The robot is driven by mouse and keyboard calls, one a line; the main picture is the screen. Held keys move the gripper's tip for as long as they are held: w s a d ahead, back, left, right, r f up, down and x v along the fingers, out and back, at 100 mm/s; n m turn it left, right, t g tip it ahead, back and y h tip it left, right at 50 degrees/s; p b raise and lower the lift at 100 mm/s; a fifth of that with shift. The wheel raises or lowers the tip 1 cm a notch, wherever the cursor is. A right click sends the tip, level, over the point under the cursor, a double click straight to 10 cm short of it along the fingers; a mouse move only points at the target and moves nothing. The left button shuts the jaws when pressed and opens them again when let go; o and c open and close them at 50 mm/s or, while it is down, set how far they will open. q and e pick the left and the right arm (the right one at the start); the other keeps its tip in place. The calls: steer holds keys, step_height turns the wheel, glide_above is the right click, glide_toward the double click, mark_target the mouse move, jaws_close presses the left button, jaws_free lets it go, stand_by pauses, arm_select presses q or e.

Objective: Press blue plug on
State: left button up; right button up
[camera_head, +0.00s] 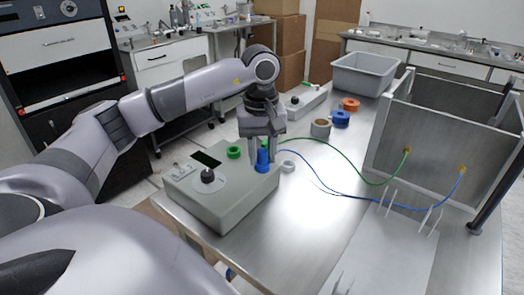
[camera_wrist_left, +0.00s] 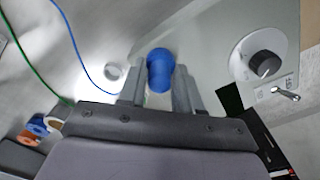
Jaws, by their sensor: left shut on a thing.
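The blue plug (camera_head: 263,161) stands upright at the right edge of the grey device box (camera_head: 222,208). My left gripper (camera_head: 264,153) points down from above and is shut on the blue plug. The left wrist view also shows the blue plug (camera_wrist_left: 160,72) between the two fingers (camera_wrist_left: 159,82). The plug's lower end and its seat are hard to make out. A green plug or cap (camera_head: 233,152) sits on the box to the left of the gripper. My right gripper is not in view.
The box has a black knob (camera_head: 208,176) and a dark display (camera_head: 207,159). A grey ring (camera_head: 287,166) lies right of the plug. Green (camera_head: 345,166) and blue (camera_head: 337,193) cords run to a metal chamber (camera_head: 400,135). Rolls and a grey bin (camera_head: 365,75) stand behind.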

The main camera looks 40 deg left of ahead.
arm_select(q)
steer(key=shift+s+f, duration=0.1)
steer(key=shift+f, duration=0.15)
steer(key=o, duration=1.6)
steer(key=shift+r, duration=0.1)
step_height(320, 180, up, 16)
steer(key=p, duration=0.8)
stand_by(0.4)
